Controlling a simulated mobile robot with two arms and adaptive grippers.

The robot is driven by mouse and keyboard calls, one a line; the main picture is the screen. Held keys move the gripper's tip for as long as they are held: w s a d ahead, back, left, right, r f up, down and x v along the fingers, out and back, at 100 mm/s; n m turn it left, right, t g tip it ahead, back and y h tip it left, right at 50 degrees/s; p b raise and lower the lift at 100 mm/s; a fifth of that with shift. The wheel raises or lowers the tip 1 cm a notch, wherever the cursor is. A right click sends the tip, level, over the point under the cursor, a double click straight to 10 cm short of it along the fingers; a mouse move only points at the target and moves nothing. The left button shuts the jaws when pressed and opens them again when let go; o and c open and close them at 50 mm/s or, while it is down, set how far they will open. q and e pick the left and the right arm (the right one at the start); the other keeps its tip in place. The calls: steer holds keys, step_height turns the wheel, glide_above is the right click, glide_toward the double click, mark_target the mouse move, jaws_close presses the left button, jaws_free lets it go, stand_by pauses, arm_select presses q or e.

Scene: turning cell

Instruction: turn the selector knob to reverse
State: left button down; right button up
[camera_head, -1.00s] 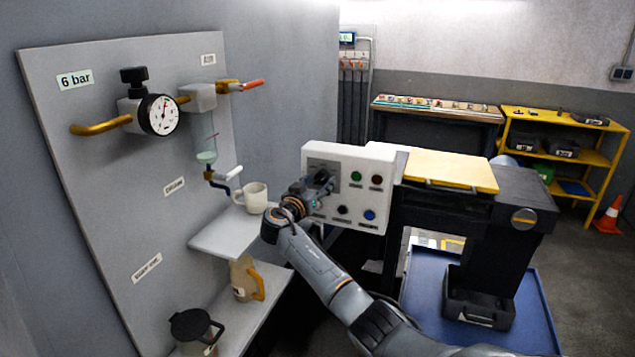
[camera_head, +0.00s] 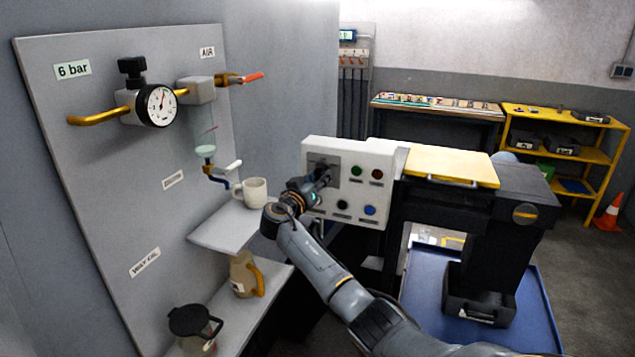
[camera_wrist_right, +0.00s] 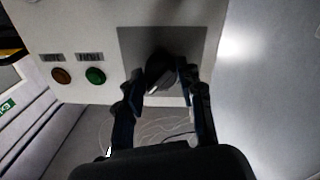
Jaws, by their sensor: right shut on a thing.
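The selector knob (camera_wrist_right: 160,72) is black and sits on a grey plate at the upper left of the white control panel (camera_head: 347,155). In the head view the knob is mostly hidden by my right gripper (camera_head: 322,178). In the right wrist view my right gripper (camera_wrist_right: 162,92) has its two fingers on either side of the knob, shut on it. The knob's pointing direction and its markings are too dark and small to read. My left gripper is not in view.
The panel also carries a green button (camera_head: 356,171), a red button (camera_head: 377,174) and a blue button (camera_head: 369,210). A shelf (camera_head: 222,228) with a white mug (camera_head: 252,191) stands left of my right arm. A yellow cover (camera_head: 452,166) lies right of the panel.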

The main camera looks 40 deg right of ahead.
steer(key=n+b, duration=0.1)
steer(key=n, duration=0.7)
steer(key=shift+s+b, duration=0.1)
steer(key=shift+b, duration=0.25)
steer(key=n+p, duration=0.1)
steer(key=n, duration=0.4)
steer(key=shift+r+t, duration=0.1)
steer(key=shift+t, duration=0.3)
steer(key=n+p, duration=0.3)
steer(key=n, duration=0.2)
steer(key=shift+s+n+t, duration=0.1)
steer(key=shift+n+t, duration=0.2)
steer(key=shift+n, duration=0.1)
steer(key=o, duration=1.2)
steer(key=shift+c, duration=0.2)
